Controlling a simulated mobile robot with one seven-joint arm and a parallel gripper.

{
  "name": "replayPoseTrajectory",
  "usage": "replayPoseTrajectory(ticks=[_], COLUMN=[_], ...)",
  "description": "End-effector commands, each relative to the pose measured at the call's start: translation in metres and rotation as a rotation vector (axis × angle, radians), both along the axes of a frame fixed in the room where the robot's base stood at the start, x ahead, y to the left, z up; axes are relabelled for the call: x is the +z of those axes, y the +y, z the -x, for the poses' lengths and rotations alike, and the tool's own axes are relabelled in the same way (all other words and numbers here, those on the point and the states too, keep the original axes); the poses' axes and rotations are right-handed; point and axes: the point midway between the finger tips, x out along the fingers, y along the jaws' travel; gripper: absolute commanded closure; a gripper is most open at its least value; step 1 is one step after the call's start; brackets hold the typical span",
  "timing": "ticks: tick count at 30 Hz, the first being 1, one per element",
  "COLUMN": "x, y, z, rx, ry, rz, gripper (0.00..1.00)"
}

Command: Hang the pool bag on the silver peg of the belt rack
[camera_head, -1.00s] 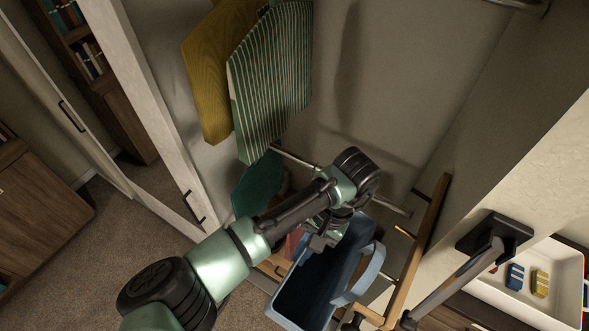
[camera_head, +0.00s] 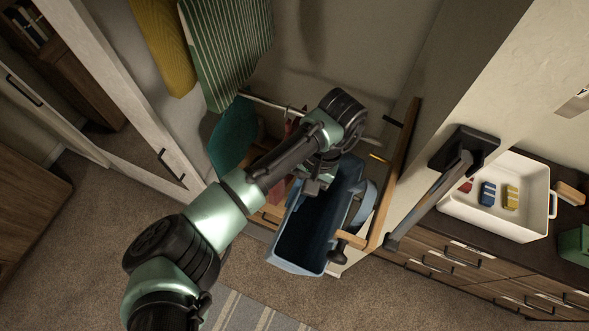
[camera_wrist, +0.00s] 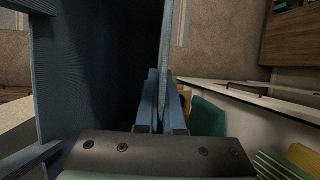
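The blue pool bag (camera_head: 308,228) hangs open-topped below my gripper (camera_head: 314,187), in the middle of the head view. Its curved handle (camera_head: 365,205) is at its right, close to the belt rack (camera_head: 397,165), a wooden bar with pegs. A black peg and a brass-coloured peg (camera_head: 377,157) show on the rack. I cannot clearly make out the silver peg; the bag and handle cover part of the rack. In the wrist view, my gripper (camera_wrist: 163,100) is shut on a thin blue side of the bag (camera_wrist: 80,80), whose dark inside lies to the left.
A striped green cloth (camera_head: 232,45), a yellow one (camera_head: 165,40) and a teal one (camera_head: 232,138) hang at the upper left. A dark bracket with a bar (camera_head: 462,150) juts out right of the rack. A white tray (camera_head: 495,220) stands on a dresser beyond.

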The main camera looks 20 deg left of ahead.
Motion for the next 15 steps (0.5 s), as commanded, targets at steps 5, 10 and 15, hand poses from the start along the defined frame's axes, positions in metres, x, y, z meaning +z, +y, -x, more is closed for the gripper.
replayPoseTrajectory(ticks=[5,10,15], x=[0.0002,0.0002,0.0003], y=[0.0001,0.0001,0.0002], z=[0.0,0.0,0.0], rx=[0.0,0.0,0.0], ry=[0.0,0.0,0.0], rz=[0.0,0.0,0.0], gripper=[1.0,0.83,0.6])
